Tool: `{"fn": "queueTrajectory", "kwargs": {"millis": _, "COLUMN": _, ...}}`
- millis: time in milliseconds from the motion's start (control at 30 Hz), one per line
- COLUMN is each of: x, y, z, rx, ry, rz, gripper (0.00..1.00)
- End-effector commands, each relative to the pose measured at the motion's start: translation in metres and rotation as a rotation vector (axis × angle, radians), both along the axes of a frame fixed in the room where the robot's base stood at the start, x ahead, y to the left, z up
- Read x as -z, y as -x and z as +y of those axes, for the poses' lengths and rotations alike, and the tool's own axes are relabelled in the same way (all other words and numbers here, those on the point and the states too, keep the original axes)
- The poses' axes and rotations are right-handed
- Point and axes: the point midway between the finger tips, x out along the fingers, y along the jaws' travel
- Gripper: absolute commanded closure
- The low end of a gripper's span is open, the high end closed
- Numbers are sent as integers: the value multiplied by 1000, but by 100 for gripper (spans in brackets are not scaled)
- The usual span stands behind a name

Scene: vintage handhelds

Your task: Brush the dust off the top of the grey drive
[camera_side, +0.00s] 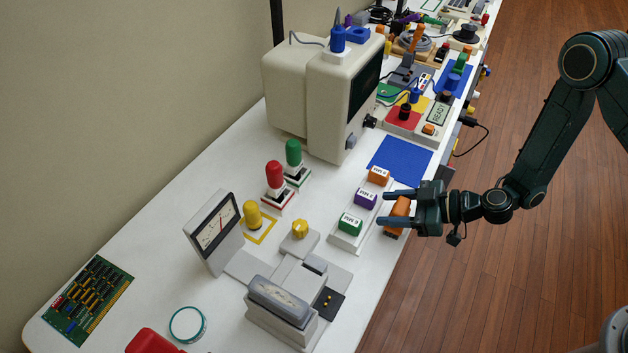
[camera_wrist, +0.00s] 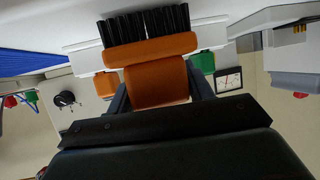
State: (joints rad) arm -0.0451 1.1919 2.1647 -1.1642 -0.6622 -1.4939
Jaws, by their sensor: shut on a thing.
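My gripper (camera_side: 388,209) is shut on an orange brush (camera_side: 399,214) at the front edge of the white table. In the wrist view the brush (camera_wrist: 152,50) sits between the fingers, with its black bristles (camera_wrist: 145,24) pointing away from my gripper. The grey drive (camera_side: 282,308) stands near the front of the table, left of and nearer the camera than my gripper. A pale, greyish layer (camera_side: 280,297) lies on its top. My gripper and the brush are apart from the drive.
A white rack (camera_side: 345,239) with orange, purple and green blocks stands just left of the brush. A yellow-knobbed unit (camera_side: 300,236) and an upright meter (camera_side: 214,231) stand behind the drive. A blue mat (camera_side: 400,160) lies beyond the rack. Open floor lies right of the table.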

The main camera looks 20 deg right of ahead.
Motion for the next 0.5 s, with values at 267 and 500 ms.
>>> {"fn": "queueTrajectory", "kwargs": {"millis": 267, "x": -12, "y": 0, "z": 0, "rx": 0, "ry": 1, "rz": -1, "gripper": 71}}
{"fn": "queueTrajectory", "kwargs": {"millis": 500, "x": -23, "y": 0, "z": 0, "rx": -1, "ry": 0, "rz": -2, "gripper": 71}}
